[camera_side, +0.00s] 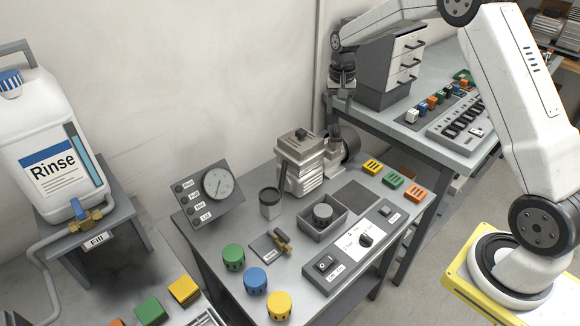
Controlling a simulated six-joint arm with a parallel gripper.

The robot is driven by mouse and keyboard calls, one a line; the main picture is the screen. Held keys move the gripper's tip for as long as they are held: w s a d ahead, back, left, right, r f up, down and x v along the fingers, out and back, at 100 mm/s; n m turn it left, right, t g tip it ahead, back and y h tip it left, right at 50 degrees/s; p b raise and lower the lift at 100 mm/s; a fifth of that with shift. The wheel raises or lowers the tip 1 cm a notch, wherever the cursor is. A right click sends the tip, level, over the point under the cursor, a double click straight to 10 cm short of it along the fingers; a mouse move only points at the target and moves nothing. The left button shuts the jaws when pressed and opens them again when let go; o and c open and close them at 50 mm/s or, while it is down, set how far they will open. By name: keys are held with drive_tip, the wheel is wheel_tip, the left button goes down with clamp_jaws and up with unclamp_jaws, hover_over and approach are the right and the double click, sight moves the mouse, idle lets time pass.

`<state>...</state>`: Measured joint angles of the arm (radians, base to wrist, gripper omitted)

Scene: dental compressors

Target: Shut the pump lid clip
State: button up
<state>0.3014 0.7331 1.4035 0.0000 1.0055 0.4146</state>
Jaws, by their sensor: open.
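The pump (303,172) is a grey ribbed metal block standing at the back of the front table. Its lid (299,141) is the flat top with a small dark part on it. A rounded motor (349,143) is beside the pump on the right. My gripper (340,108) hangs pointing down, above and to the right of the pump lid, apart from it. It is open, and nothing shows between its fingers.
A gauge panel (209,195), dark cup (270,203), open grey box (322,218) and switch panel (350,246) share the table (211,262). Coloured caps (255,281) line its front. A drawer cabinet (391,62) stands behind my gripper. A Rinse jug (48,150) is at left.

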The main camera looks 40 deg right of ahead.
sight(336, 127)
drive_tip(key=shift+f, duration=3.2)
clamp_jaws()
